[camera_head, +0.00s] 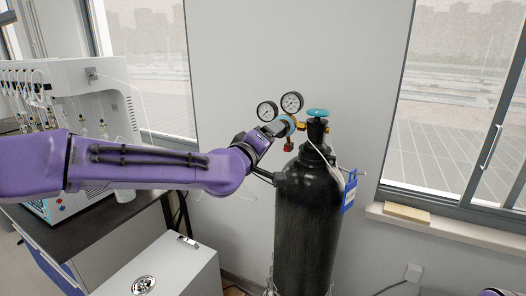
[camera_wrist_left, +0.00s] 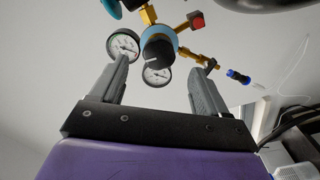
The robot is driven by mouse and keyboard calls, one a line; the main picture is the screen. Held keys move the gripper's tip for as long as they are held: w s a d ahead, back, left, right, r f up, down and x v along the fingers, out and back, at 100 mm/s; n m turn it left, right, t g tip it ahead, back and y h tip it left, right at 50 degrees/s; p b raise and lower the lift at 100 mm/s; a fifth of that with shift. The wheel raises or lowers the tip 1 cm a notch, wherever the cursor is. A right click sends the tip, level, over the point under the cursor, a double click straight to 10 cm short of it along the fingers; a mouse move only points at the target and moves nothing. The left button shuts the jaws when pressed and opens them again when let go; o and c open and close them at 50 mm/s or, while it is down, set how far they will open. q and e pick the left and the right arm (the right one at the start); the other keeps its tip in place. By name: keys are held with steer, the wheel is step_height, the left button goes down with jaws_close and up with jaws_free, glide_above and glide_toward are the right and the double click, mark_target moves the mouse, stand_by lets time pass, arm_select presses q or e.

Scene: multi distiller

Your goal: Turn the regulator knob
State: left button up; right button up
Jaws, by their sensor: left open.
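The regulator sits on top of a tall black gas cylinder (camera_head: 303,228) in the head view. It has two round gauges, the left gauge (camera_head: 267,111) and the upper gauge (camera_head: 292,102). In the left wrist view the regulator knob (camera_wrist_left: 158,53) is dark, in front of a blue round body (camera_wrist_left: 158,36), with brass fittings around it. My left gripper (camera_wrist_left: 160,75) is open, with one finger on each side of the knob as seen there. I cannot tell whether a finger touches it. In the head view my purple left arm hides part of the regulator.
A blue-green valve wheel (camera_head: 317,113) tops the cylinder. A white cabinet (camera_head: 165,268) stands front left, and a dark bench (camera_head: 95,225) holds a white instrument (camera_head: 75,85). A wall and windows stand behind.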

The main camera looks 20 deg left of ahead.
arm_select(q)
steer(key=s, duration=0.2)
steer(key=s+a+b, duration=0.1)
steer(key=s, duration=0.1)
steer(key=shift+s, duration=0.35)
arm_select(e)
steer(key=shift+f, duration=0.85)
